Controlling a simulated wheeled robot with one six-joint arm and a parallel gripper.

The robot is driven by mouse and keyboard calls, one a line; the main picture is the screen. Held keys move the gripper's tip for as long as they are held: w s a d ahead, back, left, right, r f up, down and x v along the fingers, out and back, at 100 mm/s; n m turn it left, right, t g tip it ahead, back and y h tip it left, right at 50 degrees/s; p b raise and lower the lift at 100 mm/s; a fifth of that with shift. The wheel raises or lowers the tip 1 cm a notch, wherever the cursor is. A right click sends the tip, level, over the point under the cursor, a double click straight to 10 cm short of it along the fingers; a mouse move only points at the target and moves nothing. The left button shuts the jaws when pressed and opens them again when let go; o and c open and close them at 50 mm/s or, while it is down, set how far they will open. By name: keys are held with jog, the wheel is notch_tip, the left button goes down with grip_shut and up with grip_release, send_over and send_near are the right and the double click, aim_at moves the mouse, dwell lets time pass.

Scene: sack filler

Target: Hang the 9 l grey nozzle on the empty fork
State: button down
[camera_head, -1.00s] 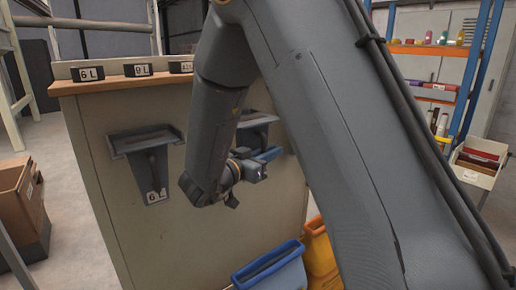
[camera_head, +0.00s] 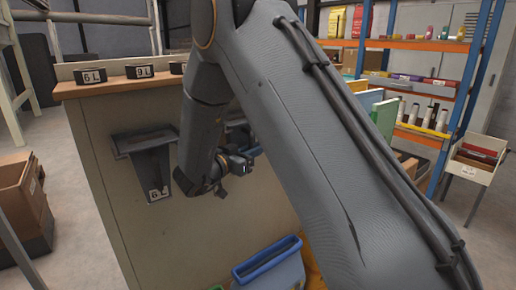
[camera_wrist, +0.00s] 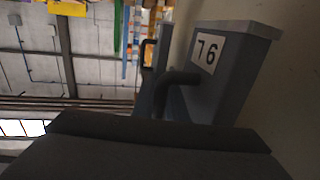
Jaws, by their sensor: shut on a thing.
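The 9 l grey nozzle (camera_wrist: 225,75) fills the right of the wrist view. It has a white label, upside down there, and a dark bent handle (camera_wrist: 178,82). My gripper (camera_head: 228,180) is shut on this nozzle in front of the cabinet face; the fingertips are hard to make out. The nozzle is close to the beige panel, but I cannot tell whether it touches. In the head view a small grey rim shows behind my wrist, with a blue part beside it. My arm hides the rest, and I cannot see the empty fork.
A grey nozzle marked 6 L (camera_head: 150,160) hangs on the cabinet (camera_head: 95,120) to the left. Label blocks 6 L (camera_head: 89,76) and 9 L (camera_head: 140,71) stand on its top. A blue bin (camera_head: 272,270) is below. Shelves (camera_head: 415,85) stand behind at right.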

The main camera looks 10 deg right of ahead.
jog(key=shift+f, duration=0.1)
jog(key=c, duration=1.8)
grip_release()
jog(key=shift+o, duration=0.2)
jog(key=b+v, duration=0.3)
jog(key=v, duration=0.9)
